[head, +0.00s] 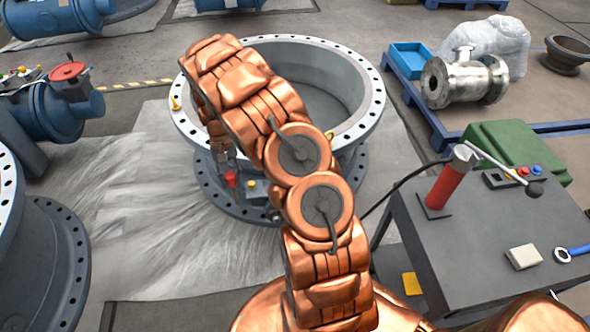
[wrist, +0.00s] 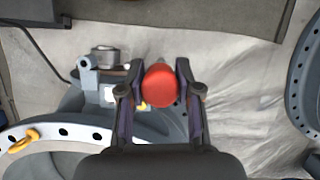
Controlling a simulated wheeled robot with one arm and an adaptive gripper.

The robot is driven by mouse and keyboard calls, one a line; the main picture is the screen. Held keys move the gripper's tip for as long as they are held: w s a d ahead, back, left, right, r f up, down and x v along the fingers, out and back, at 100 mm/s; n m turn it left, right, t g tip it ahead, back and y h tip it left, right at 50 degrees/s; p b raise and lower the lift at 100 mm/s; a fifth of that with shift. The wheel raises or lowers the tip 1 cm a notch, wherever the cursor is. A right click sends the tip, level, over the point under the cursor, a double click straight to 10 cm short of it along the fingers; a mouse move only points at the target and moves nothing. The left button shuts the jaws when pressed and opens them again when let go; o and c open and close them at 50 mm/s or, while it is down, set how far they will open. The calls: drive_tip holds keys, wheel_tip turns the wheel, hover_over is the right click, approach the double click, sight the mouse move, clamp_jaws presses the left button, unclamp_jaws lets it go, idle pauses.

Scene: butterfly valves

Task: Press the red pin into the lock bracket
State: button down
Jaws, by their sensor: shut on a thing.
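The red pin (wrist: 161,86) has a round red head and sits between the two fingers of my gripper (wrist: 160,92) in the wrist view. In the head view the red pin (head: 231,179) shows low beside the big grey valve body, just under my gripper (head: 224,158), which is partly hidden by my arm. My gripper is shut on the pin. A small grey bracket-like part (wrist: 88,78) with a lever stands left of the pin in the wrist view; it is probably the lock bracket. The pin's lower end is hidden, so I cannot tell how deep it sits.
The large flanged valve ring (head: 345,75) rises right behind my gripper. A grey cart (head: 470,245) with a red cylinder stands at right. A blue pallet (head: 425,110) carries a steel valve. Sheeting covers the floor at left, which is mostly clear.

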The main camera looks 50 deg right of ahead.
drive_tip(key=s+d+f+m+t+y+b, duration=0.15)
drive_tip(key=s+d+m, duration=0.35)
drive_tip(key=d, duration=0.5)
drive_tip(key=s+d+f+m+t+y+b, duration=0.1)
drive_tip(key=s+d+f+m+t+b, duration=0.2)
drive_tip(key=d+m, duration=0.5)
drive_tip(key=shift+s+d+f+n+g+b, duration=0.1)
drive_tip(key=shift+s+d+f+n+g, duration=0.25)
drive_tip(key=shift+f, duration=0.4)
drive_tip(key=shift+s+d+f+n+g+b, duration=0.15)
drive_tip(key=shift+d+f+n, duration=0.25)
drive_tip(key=shift+f, duration=0.35)
drive_tip(key=shift+s+d+f+n+g+b, duration=0.15)
drive_tip(key=shift+d+f+n+g, duration=0.25)
drive_tip(key=shift+f, duration=0.35)
drive_tip(key=shift+a+f, duration=0.1)
drive_tip(key=shift+a, duration=0.15)
wheel_tip(320, 180, down, 9)
drive_tip(key=b, duration=0.2)
idle(3.1)
